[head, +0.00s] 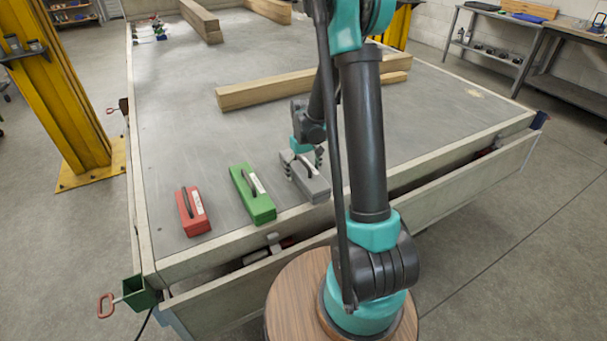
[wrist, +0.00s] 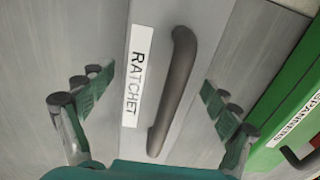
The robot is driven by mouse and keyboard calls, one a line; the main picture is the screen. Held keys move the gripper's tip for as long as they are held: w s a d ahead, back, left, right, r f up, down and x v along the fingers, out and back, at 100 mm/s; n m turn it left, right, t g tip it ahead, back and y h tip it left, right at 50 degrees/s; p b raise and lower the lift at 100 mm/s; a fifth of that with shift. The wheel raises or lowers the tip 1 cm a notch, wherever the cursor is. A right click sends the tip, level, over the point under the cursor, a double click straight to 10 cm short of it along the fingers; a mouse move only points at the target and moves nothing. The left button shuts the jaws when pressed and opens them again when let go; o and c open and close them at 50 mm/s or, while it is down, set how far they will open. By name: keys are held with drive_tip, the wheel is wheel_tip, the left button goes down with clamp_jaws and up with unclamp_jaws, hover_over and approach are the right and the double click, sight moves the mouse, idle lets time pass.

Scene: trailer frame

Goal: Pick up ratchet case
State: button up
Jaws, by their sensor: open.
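The ratchet case (head: 316,186) is a grey box on the trailer bed near its front edge, rightmost of three cases. In the wrist view, the ratchet case (wrist: 180,35) fills the middle, with a white RATCHET label (wrist: 138,75) and a dark handle (wrist: 172,90). My gripper (head: 305,160) is over this case. In the wrist view, my gripper (wrist: 160,95) is open, with one finger on each side of the label and handle. I cannot tell whether the fingers touch the case.
A green case (head: 256,200), labelled SPANNERS in the wrist view (wrist: 290,100), lies close beside the grey one. A red case (head: 191,212) is further left. Wooden beams (head: 265,91) lie behind my gripper on the trailer bed (head: 180,110). The bed's left middle is clear.

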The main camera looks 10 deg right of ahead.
drive_tip(key=shift+c, duration=0.6)
drive_tip(key=c, duration=1.6)
drive_tip(key=shift+r, duration=0.2)
